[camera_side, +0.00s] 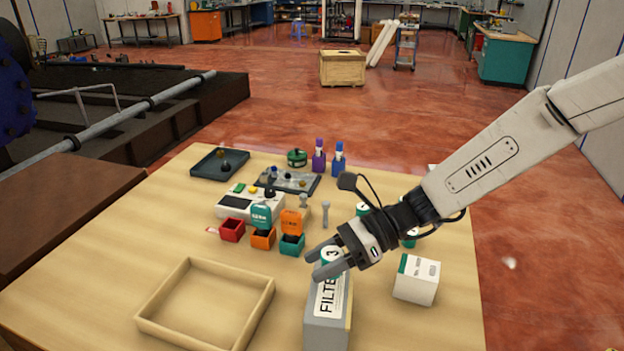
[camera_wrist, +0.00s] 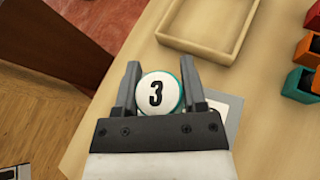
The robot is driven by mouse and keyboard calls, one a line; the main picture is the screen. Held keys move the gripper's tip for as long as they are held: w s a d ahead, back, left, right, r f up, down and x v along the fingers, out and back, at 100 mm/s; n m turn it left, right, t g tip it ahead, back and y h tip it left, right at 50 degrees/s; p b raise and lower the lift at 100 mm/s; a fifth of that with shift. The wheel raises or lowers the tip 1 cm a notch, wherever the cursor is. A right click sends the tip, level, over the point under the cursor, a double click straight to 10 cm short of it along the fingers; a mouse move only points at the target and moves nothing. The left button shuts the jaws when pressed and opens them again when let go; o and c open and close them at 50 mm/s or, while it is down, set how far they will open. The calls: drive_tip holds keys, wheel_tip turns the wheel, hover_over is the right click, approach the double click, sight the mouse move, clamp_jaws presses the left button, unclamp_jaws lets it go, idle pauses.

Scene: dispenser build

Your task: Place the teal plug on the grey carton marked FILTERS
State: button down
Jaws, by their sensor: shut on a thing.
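The teal plug (camera_side: 331,256) has a white top marked 3. It also shows from above in the wrist view (camera_wrist: 158,92). My gripper (camera_side: 320,263) is shut on it, with one finger on each side in the wrist view (camera_wrist: 159,78). In the wrist view, most of the carton is hidden behind my gripper and the plug.
An empty wooden tray (camera_side: 151,322) lies left of the carton. A white and green box (camera_side: 417,280) stands to its right. Small red (camera_side: 232,230), orange (camera_side: 263,239) and teal (camera_side: 292,245) bins sit behind. More teal-sided pieces stand partly hidden behind my arm.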

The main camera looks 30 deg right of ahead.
drive_tip(key=shift+f, duration=1.35)
drive_tip(key=shift+f, duration=0.1)
drive_tip(key=shift+c, duration=0.7)
unclamp_jaws()
drive_tip(key=v, duration=1.2)
